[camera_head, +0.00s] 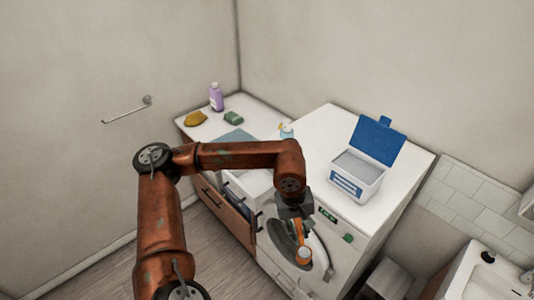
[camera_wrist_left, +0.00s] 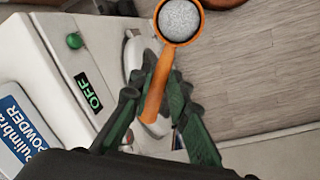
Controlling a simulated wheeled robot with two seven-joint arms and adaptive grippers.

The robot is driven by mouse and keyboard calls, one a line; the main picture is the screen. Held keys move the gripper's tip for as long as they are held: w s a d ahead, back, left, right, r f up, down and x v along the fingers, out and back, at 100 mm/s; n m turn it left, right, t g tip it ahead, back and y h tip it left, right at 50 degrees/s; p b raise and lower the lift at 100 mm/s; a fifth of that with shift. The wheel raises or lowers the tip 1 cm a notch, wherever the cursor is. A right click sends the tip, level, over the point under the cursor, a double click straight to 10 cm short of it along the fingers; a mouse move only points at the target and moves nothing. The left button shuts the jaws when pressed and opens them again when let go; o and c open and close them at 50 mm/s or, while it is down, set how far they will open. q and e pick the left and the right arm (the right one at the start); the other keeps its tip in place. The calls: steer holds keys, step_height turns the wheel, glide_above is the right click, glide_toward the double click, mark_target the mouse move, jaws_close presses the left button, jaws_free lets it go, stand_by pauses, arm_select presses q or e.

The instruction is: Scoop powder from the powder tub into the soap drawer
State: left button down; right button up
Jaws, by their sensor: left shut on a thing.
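My left gripper (camera_head: 299,228) is shut on the handle of an orange scoop (camera_head: 303,256), in front of the washing machine's front. In the left wrist view the scoop (camera_wrist_left: 161,78) reaches up past the fingertips (camera_wrist_left: 153,85), and its round bowl holds pale grey powder. The powder tub (camera_head: 357,174) stands on top of the machine with its blue lid raised and pale powder inside. Its blue label (camera_wrist_left: 22,135) shows in the left wrist view. I cannot clearly make out the soap drawer; my left arm and gripper cover part of the machine's front. My right gripper is not in view.
The washing machine (camera_head: 322,120) has a display reading OFF (camera_wrist_left: 88,92) and a green knob (camera_wrist_left: 75,41). A counter to its left bears a purple bottle (camera_head: 216,97), a yellow item (camera_head: 195,118) and a green item (camera_head: 233,118). A white basin (camera_head: 480,275) is at lower right.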

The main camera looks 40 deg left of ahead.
arm_select(q)
step_height(320, 180, down, 14)
steer(key=d+m+g+b, duration=0.1)
steer(key=m+b, duration=0.3)
steer(key=m, duration=0.5)
steer(key=shift+d+h, duration=0.3)
steer(key=shift+d, duration=0.6)
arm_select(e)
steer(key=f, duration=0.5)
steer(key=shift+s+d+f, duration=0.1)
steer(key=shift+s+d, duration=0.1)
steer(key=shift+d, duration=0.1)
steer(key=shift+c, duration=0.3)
